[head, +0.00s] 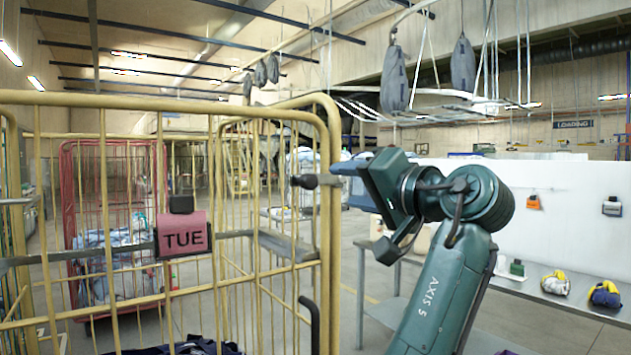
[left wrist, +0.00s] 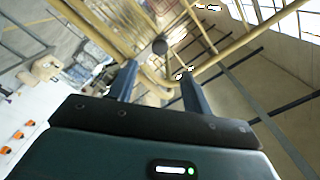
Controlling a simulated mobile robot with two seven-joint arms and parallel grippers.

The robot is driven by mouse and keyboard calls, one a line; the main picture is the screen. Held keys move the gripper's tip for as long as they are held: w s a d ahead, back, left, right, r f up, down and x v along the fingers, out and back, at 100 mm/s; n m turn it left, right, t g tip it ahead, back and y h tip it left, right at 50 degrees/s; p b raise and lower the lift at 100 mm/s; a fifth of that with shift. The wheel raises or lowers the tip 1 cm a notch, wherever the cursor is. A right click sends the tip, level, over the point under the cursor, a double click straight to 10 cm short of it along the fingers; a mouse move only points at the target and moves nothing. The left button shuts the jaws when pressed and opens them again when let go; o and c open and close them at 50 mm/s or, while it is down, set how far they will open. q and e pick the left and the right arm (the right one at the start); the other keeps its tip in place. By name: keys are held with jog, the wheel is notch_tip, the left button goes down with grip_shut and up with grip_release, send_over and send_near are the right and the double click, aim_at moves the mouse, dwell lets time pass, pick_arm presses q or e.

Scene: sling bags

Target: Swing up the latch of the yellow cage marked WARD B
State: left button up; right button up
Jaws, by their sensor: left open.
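A yellow wire cage (head: 328,150) fills the left and middle of the head view. The tag on it is pink and reads TUE (head: 183,236); I see no WARD B marking. A dark knob on a short grey rod (head: 304,181), seemingly the latch handle, sits at the cage's right corner post. It also shows in the left wrist view (left wrist: 160,46), ahead of and between the fingertips. My left gripper (head: 340,169) is open, just right of the post; its two blue fingers also show in the left wrist view (left wrist: 157,72). Nothing is held. My right gripper is out of view.
A black hooked bar (head: 313,322) stands below the knob. A red cage (head: 68,200) with pale laundry is behind. A grey table (head: 378,312) and a white panel (head: 560,200) with small bags are at right. Grey bags (head: 395,78) hang overhead.

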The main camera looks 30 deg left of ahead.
aim_at(313, 182)
pick_arm(q)
jog(key=p+x, duration=0.3)
jog(key=x, duration=0.8)
jog(key=shift+w+a, duration=0.15)
jog(key=shift+a, duration=0.2)
grip_shut()
